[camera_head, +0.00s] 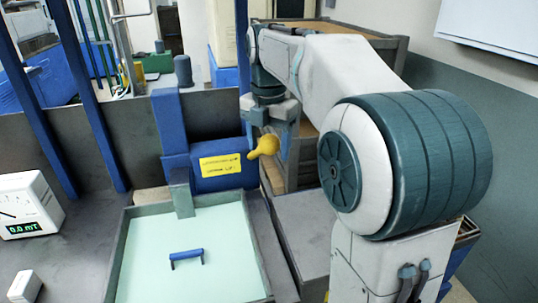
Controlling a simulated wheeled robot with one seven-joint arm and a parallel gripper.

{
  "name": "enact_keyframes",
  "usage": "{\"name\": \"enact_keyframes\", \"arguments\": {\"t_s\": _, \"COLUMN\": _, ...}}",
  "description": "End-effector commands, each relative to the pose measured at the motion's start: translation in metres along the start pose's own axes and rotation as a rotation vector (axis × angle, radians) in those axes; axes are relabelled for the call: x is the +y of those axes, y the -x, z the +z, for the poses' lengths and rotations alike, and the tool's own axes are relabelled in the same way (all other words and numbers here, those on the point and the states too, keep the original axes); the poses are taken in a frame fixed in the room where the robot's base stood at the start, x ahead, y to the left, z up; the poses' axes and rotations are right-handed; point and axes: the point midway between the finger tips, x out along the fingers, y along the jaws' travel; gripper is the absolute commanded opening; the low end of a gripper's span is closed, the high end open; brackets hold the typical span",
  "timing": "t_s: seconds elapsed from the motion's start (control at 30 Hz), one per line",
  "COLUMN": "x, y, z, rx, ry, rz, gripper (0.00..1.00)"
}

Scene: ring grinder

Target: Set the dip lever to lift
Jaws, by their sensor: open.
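The dip lever (265,147) is a yellow knobbed handle on the right side of a blue box (218,172). The box carries a yellow label (220,165) with two lines of print too small to read. The lever's knob points to the right and slightly up. My gripper (270,122) hangs down from my arm just above the lever, open, with its fingers close to the knob. I cannot tell whether they touch it.
A grey-rimmed tray (117,262) of pale green liquid lies below the box, with a small blue handle (186,254) in it. A white meter (28,204) reading 0.0 mT stands at left. Blue posts (97,95) rise at left. Wooden shelving (307,146) stands behind my arm.

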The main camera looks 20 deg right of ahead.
Motion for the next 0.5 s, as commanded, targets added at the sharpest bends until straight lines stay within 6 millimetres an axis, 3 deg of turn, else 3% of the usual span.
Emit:
{"name": "enact_keyframes", "arguments": {"t_s": 0.2, "x": 0.0, "y": -0.023, "z": 0.0, "rx": 0.001, "ry": 0.0, "rz": -0.001, "gripper": 0.65}}
{"name": "enact_keyframes", "arguments": {"t_s": 0.5, "x": 0.0, "y": -0.027, "z": 0.0, "rx": -0.001, "ry": -0.001, "rz": 0.001, "gripper": 0.65}}
